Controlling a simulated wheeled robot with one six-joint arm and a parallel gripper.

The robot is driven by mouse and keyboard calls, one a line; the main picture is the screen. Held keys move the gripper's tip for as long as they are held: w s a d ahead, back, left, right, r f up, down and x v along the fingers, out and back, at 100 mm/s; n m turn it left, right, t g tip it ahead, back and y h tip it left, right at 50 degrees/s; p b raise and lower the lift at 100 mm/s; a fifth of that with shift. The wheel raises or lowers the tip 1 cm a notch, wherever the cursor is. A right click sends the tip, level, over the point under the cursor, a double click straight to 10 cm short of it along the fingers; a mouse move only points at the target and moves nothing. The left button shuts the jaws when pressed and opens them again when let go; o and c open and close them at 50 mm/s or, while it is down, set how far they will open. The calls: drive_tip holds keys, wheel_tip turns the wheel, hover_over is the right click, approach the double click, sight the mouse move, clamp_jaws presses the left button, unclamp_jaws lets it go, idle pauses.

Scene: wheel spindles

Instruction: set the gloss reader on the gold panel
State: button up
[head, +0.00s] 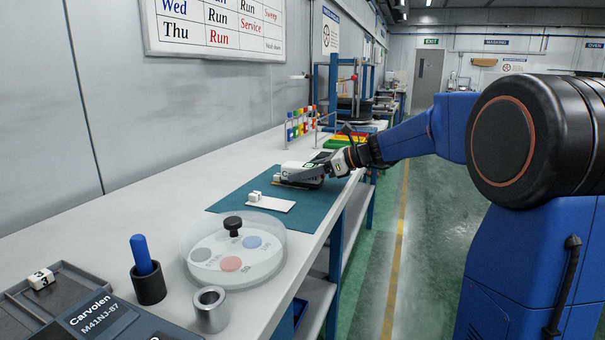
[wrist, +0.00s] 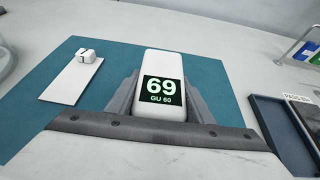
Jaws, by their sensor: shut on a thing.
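The gloss reader (wrist: 165,66) is a white block with a dark display reading 69 GU 60. It also shows in the head view (head: 297,167), over the teal mat (head: 233,203). My gripper (wrist: 161,97) is shut on it, one grey finger on each side; in the head view my gripper (head: 322,168) reaches in from the right. A thin gold-brown edge, likely the gold panel (head: 291,184), shows just under the reader in the head view. The rest of that panel is hidden by the reader and fingers. I cannot tell whether reader and panel touch.
A white panel (head: 274,204) with a small white marker block (head: 254,196) lies nearer on the mat. A clear round dish (head: 262,268), a metal cup (head: 209,309) and a dark pen holder (head: 149,285) stand closer. A dark blue tray (wrist: 283,132) is right of the mat.

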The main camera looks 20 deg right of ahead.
drive_tip(key=shift+f, duration=0.1)
drive_tip(key=o, duration=1.4)
drive_tip(key=v, duration=1.2)
